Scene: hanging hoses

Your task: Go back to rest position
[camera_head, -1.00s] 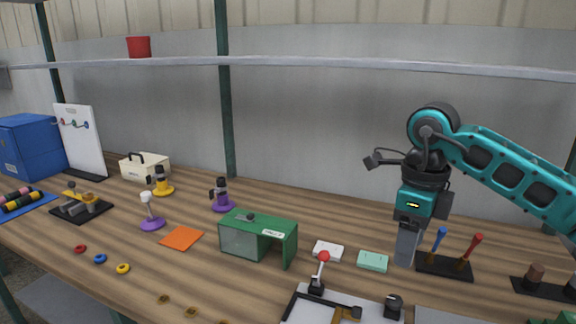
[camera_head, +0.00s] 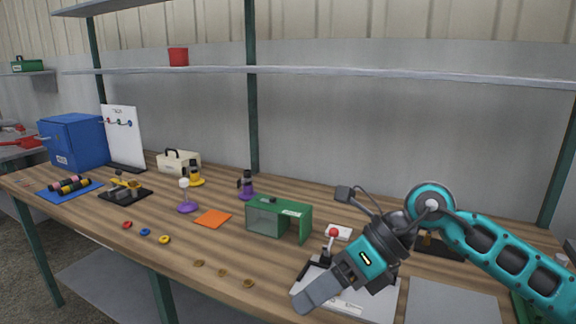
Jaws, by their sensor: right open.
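My right arm comes in from the right edge. Its teal and black gripper (camera_head: 318,292) points down and to the left, over the white board near the table's front edge. I see no object in its jaws, which are side-on, so the gap between them is hard to see. My left gripper is out of view.
A metal shelf (camera_head: 330,71) crosses behind, with a post (camera_head: 252,110).

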